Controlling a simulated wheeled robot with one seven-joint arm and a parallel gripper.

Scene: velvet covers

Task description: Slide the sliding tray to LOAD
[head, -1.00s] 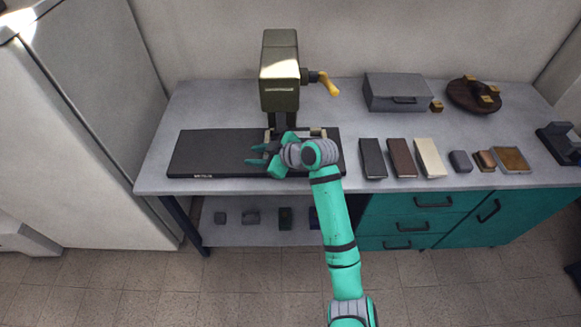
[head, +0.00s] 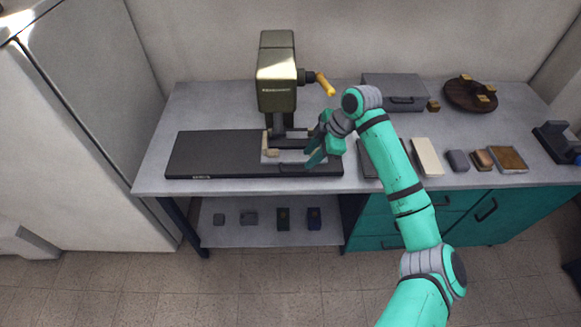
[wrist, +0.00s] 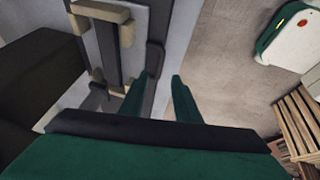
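The sliding tray (head: 284,157) is a light grey plate with beige blocks, low on a long black base (head: 215,153), under the olive press head (head: 277,88). In the wrist view the tray's beige block (wrist: 100,12) shows at the upper left. My gripper (head: 311,156) is at the tray's right end, over the right part of the base, and hides that end. In the wrist view my gripper (wrist: 160,95) has its two fingers apart, with a dark bar (wrist: 155,60) just beyond the left one. Contact cannot be told. The small marking on the base's front edge is unreadable.
The press has a yellow-handled crank (head: 325,84) sticking out right, close above my arm. A grey case (head: 394,92) and a round brown stand (head: 470,95) are behind right. A cream block (head: 427,157) and other small blocks stand right of my arm. The base's left half is clear.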

